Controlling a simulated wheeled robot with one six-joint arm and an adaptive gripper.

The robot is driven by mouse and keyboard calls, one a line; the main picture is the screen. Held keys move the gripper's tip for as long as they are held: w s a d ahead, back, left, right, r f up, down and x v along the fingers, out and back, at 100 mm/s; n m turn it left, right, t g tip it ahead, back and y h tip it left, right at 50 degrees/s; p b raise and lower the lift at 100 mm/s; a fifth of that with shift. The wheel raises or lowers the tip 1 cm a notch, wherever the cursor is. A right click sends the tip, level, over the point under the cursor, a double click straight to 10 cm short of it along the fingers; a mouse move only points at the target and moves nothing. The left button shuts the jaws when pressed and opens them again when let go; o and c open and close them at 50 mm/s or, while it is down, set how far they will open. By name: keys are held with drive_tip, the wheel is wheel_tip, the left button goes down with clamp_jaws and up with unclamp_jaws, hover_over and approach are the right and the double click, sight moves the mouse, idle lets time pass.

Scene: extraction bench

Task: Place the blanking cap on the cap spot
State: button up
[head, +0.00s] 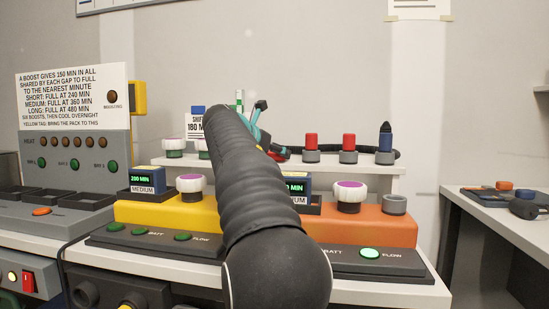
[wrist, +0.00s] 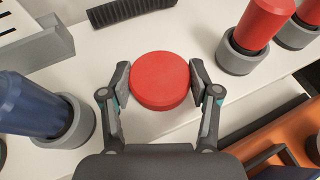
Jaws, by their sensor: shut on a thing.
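A round red piece, likely the blanking cap (wrist: 160,80), is between the two fingers of my gripper (wrist: 160,82) in the wrist view. The fingers press on its left and right sides, and its flat top faces the camera. It is over the white shelf; I cannot tell whether it touches the surface. In the head view my arm hides most of the gripper; only teal and dark parts show, with a bit of red (head: 283,154) beside them above the shelf. I cannot pick out a marked cap spot in either view.
Red cylinders (head: 311,141) (wrist: 265,22) stand in grey cups to the right, beside a blue one (head: 385,138). Another blue cylinder (wrist: 28,105) in a grey cup is left in the wrist view. A black ribbed hose (wrist: 128,10) lies beyond. The orange station (head: 375,226) is in front.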

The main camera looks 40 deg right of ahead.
drive_tip(key=shift+f, duration=0.2)
drive_tip(key=o, duration=1.3)
drive_tip(key=shift+c, duration=0.2)
drive_tip(key=shift+a+r, duration=0.25)
drive_tip(key=shift+r, duration=0.1)
drive_tip(key=v, duration=1.1)
drive_tip(key=shift+s+a+p, duration=0.15)
drive_tip(key=shift+a+p, duration=0.1)
drive_tip(key=shift+p, duration=0.2)
